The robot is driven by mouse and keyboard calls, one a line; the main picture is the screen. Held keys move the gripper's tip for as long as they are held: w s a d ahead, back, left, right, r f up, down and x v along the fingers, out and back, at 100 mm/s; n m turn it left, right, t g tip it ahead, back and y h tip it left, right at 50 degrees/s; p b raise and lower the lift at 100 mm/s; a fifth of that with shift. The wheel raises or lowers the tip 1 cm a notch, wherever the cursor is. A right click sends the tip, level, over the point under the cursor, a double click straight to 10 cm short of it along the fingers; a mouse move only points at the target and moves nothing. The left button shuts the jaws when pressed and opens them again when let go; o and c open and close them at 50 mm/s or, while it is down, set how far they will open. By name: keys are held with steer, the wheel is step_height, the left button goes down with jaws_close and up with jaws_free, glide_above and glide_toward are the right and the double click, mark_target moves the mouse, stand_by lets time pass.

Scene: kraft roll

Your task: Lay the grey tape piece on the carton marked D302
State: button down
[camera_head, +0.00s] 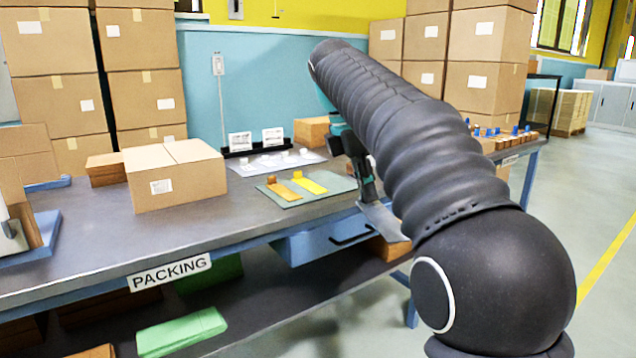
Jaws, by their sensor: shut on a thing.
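My gripper (367,192) hangs beyond the front right part of the packing table and points down. It is shut on the grey tape piece (384,220), a flat strip that slants down to the right below the fingers. My own arm hides part of the gripper. A closed brown carton (176,184) sits on the table at the left, well apart from my gripper. Its white label is too small to read, so I cannot tell whether it says D302.
A green mat (283,203) with an orange strip (298,192) and a yellow strip (309,181) lies left of my gripper. Behind it are a pale sheet (262,165) with small white pieces and two white cards (273,137). Stacked cartons (55,105) stand behind the table.

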steer(key=w+a+f+m+g, duration=0.3)
steer(key=w+f+m, duration=0.3)
steer(key=f+m, duration=0.3)
steer(key=w+d+f+m+g+y, duration=0.15)
steer(key=f+m, duration=0.35)
steer(key=f, duration=0.9)
steer(key=w+d+f+m+y, duration=0.25)
steer(key=f+m, duration=0.25)
steer(key=f, duration=0.9)
steer(key=s+d+f+m, duration=0.1)
steer(key=d+f, duration=0.1)
steer(key=f, duration=0.4)
steer(key=s+d+f+m, duration=0.1)
steer(key=s+d+f, duration=0.15)
steer(key=f, duration=0.45)
steer(key=s+f, duration=0.3)
steer(key=s, duration=0.6)
steer(key=shift+s+d+h, duration=0.15)
steer(key=shift+s+h, duration=0.15)
